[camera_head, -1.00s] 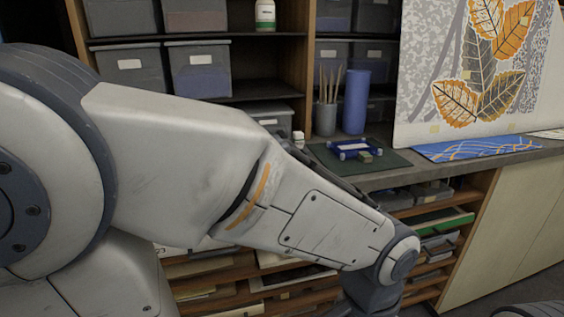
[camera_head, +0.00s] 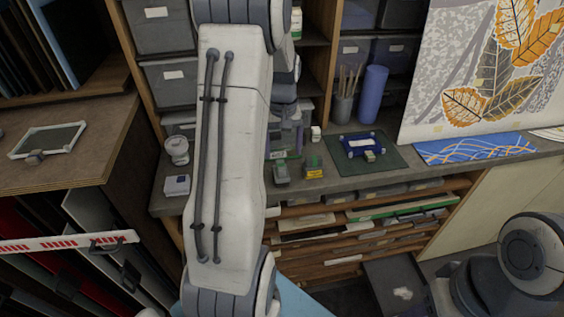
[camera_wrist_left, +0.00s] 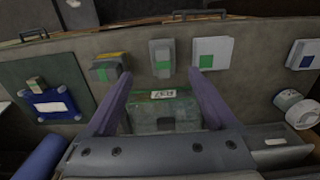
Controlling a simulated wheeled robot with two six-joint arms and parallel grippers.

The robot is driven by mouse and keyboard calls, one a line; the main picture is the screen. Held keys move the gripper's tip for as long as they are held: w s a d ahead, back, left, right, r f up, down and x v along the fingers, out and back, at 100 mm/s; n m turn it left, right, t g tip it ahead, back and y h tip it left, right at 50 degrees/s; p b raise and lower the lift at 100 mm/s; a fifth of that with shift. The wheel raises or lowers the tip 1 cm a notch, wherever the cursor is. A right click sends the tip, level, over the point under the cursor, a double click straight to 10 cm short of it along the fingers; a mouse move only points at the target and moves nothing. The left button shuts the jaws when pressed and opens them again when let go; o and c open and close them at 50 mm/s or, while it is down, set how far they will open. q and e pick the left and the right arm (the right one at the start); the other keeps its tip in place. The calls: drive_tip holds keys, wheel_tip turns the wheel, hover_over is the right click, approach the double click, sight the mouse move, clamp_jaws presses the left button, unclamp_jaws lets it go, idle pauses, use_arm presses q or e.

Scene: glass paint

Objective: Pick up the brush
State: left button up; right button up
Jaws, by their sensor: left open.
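Several thin wooden brushes (camera_head: 350,78) stand upright in a grey cup (camera_head: 343,108) at the back of the bench, beside a blue cylinder (camera_head: 371,94). No brush can be made out in the left wrist view. My left gripper (camera_head: 284,140) is partly hidden behind my left arm and is left of the cup, apart from it. In the left wrist view my left gripper (camera_wrist_left: 162,80) has its two fingers spread, with a greenish labelled bin (camera_wrist_left: 160,112) showing between them. It holds nothing. My right gripper is out of view; only part of my right arm shows at the lower right.
A green mat (camera_head: 390,165) with a blue frame (camera_head: 350,148) lies right of the gripper. Small blocks (camera_head: 282,173) and a white roll (camera_head: 177,150) stand along the bench (camera_head: 335,186). Storage bins and shelves are behind. A leaf-patterned panel (camera_head: 425,110) stands at right.

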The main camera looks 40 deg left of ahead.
sight(281, 165)
use_arm(q)
wheel_tip(281, 165, down, 5)
drive_tip(key=shift+r+p, duration=0.2)
drive_tip(key=shift+p, duration=0.25)
drive_tip(key=shift+s+a+f+p, duration=0.1)
drive_tip(key=shift+f+p, duration=0.3)
drive_tip(key=shift+f, duration=0.15)
drive_tip(key=f+p, duration=0.1)
drive_tip(key=f, duration=0.2)
drive_tip(key=shift+a+f+p, duration=0.2)
drive_tip(key=shift+p, duration=0.15)
drive_tip(key=shift+f, duration=0.55)
clamp_jaws()
drive_tip(key=shift+r, duration=0.1)
